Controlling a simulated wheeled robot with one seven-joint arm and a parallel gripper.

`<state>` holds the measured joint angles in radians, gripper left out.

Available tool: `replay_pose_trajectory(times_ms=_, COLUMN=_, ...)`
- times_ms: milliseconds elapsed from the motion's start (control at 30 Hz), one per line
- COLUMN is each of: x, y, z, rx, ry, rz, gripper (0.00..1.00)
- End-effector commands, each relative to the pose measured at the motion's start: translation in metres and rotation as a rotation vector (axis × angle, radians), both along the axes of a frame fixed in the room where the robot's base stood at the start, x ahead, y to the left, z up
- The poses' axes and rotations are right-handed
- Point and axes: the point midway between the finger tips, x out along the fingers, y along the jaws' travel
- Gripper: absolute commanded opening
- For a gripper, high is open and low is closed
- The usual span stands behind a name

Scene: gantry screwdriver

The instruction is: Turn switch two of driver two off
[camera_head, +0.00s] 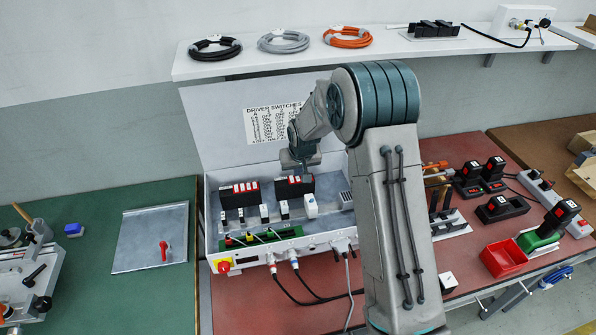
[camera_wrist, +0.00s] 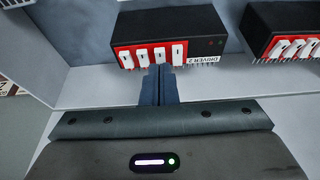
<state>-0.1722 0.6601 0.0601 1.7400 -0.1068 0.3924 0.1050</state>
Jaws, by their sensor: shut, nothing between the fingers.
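Driver two (camera_wrist: 180,35) is a black box with a red switch strip and a DRIVER 2 label in the wrist view. Several white switches stand in a row on the strip; I cannot tell which is on or off. My gripper (camera_wrist: 158,72) is shut and empty. Its fingertips are just at the lower edge of the row, near the third switch from the left (camera_wrist: 160,55); contact is unclear. In the head view my gripper (camera_head: 303,172) is over the right-hand black box (camera_head: 294,188), partly covering it.
A second driver (camera_wrist: 290,35) with similar switches is at the right in the wrist view. The open white cabinet (camera_head: 209,215) surrounds both, with a DRIVER SWITCHES chart (camera_head: 270,123) on its lid. Cables and a red knob (camera_head: 224,266) are at its front.

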Motion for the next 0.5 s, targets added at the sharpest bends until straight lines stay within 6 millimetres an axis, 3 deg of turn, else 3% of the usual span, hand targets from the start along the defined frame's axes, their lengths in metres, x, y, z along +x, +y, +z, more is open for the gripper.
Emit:
replay_pose_trajectory(times_ms=33, x=-0.008, y=-0.002, z=-0.011, rx=-0.005, ry=0.023, rz=0.002, gripper=0.00)
replay_pose_trajectory(times_ms=500, x=-0.021, y=-0.006, z=-0.013, rx=-0.007, ry=0.029, rz=-0.001, gripper=0.00)
